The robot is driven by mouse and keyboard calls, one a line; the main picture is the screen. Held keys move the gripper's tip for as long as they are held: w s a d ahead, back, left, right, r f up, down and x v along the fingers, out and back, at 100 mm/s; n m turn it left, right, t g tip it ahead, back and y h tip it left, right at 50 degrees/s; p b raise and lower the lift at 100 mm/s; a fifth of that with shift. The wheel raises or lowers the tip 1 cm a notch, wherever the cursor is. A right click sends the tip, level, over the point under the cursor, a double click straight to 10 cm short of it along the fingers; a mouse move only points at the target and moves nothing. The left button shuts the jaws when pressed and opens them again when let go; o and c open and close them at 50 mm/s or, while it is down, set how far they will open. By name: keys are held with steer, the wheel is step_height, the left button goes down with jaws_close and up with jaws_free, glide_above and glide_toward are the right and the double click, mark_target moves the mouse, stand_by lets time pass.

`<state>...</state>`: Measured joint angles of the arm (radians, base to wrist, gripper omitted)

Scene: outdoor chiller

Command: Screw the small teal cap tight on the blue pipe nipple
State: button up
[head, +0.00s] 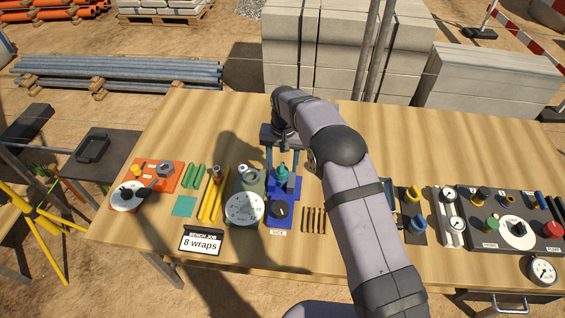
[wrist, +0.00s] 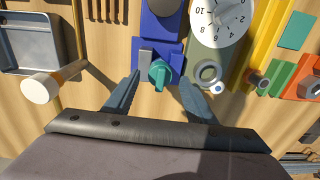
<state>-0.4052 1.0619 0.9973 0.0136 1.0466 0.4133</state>
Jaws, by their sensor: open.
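The small teal cap (head: 282,171) stands at the blue vice (head: 280,211), between the two fingers of my gripper (head: 283,166). In the wrist view the teal cap (wrist: 160,73) sits beside a grey vice jaw (wrist: 146,57). My gripper (wrist: 159,79) is open there, one finger on each side of the cap, with a visible gap on both sides. The blue pipe nipple cannot be made out; the cap and vice seem to hide it. I cannot tell how far down the cap sits.
Left of the vice are a white dial (head: 244,209), yellow bars (head: 213,197) and an orange block (head: 166,173). Dark rods (head: 314,220) lie to its right. A sign reading "8 wraps" (head: 201,243) stands in front. A grey tray (wrist: 38,68) and a white-ended cylinder (wrist: 40,88) show in the wrist view.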

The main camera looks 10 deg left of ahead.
step_height(320, 180, up, 6)
steer(key=p, duration=0.3)
steer(key=shift+f, duration=0.15)
step_height(320, 180, up, 6)
steer(key=p, duration=0.1)
steer(key=shift+s+d, duration=0.15)
stand_by(0.3)
step_height(320, 180, up, 7)
steer(key=b, duration=0.3)
glide_above(283, 168)
steer(key=shift+s+d+r, duration=0.1)
steer(key=shift+d+r, duration=0.05)
steer(key=shift+r, duration=0.05)
